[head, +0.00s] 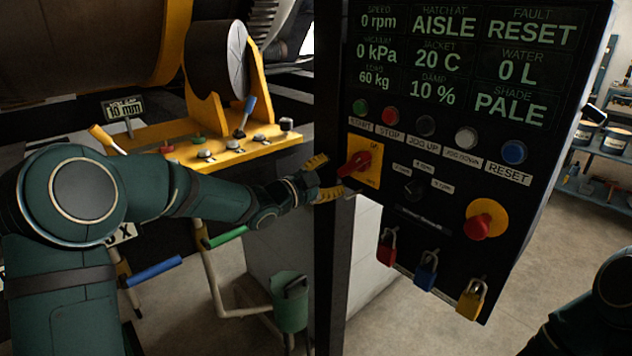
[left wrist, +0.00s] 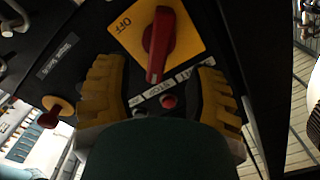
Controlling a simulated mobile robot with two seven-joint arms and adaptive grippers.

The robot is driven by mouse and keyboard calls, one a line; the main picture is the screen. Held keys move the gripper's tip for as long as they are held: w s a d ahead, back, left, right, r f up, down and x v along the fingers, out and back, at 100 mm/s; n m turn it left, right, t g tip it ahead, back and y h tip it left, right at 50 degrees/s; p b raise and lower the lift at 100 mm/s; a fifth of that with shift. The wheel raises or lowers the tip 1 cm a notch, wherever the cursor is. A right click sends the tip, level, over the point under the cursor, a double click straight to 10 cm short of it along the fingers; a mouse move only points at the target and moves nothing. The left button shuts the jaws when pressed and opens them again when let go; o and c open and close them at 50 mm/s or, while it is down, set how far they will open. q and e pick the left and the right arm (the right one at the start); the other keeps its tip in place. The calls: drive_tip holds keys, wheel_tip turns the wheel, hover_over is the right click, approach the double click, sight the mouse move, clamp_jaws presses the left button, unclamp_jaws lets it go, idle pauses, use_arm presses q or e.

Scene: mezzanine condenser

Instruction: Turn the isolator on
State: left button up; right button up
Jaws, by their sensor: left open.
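The isolator is a red rotary handle (head: 355,163) on a yellow plate (head: 370,182) at the left side of the black control panel. In the left wrist view the red handle (left wrist: 158,45) stands on its yellow plate (left wrist: 192,42), with the word OFF readable at one corner. My left gripper (head: 322,178) is open just left of the handle, its yellow fingers pointing at it. In the left wrist view the fingers (left wrist: 160,95) lie on either side of the handle's near end, apart from it. My right gripper is out of view.
The panel also bears several push buttons, including a blue RESET button (head: 514,152), a red mushroom knob (head: 478,226) and padlocks in red (head: 387,249), blue (head: 427,272) and yellow (head: 470,300). The panel display reads 0 rpm. A dark post (head: 333,240) stands by my left wrist.

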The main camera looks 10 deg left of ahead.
use_arm(q)
drive_tip(key=shift+v, duration=2.3)
drive_tip(key=s+d+f+n+g+y, duration=0.1)
drive_tip(key=s+f+n+g+y, duration=0.2)
drive_tip(key=f, duration=0.6)
drive_tip(key=s+d+f+n+g, duration=0.1)
drive_tip(key=s+d+f+n, duration=0.2)
drive_tip(key=f, duration=0.6)
drive_tip(key=s+f+n+g+y, duration=0.1)
drive_tip(key=s+f+n+y, duration=0.15)
drive_tip(key=f+n, duration=0.45)
drive_tip(key=s+d+f+n+g, duration=0.1)
drive_tip(key=s+f+g, duration=0.3)
drive_tip(key=s+f, duration=0.4)
drive_tip(key=s+d+f+n+g+b, duration=0.1)
drive_tip(key=s+f+n+g, duration=0.2)
drive_tip(key=s+f, duration=0.6)
drive_tip(key=s+g, duration=0.1)
drive_tip(key=s, duration=0.3)
drive_tip(key=shift+d+n+y, duration=0.3)
drive_tip(key=shift+d+y, duration=0.05)
drive_tip(key=shift+f, duration=0.1)
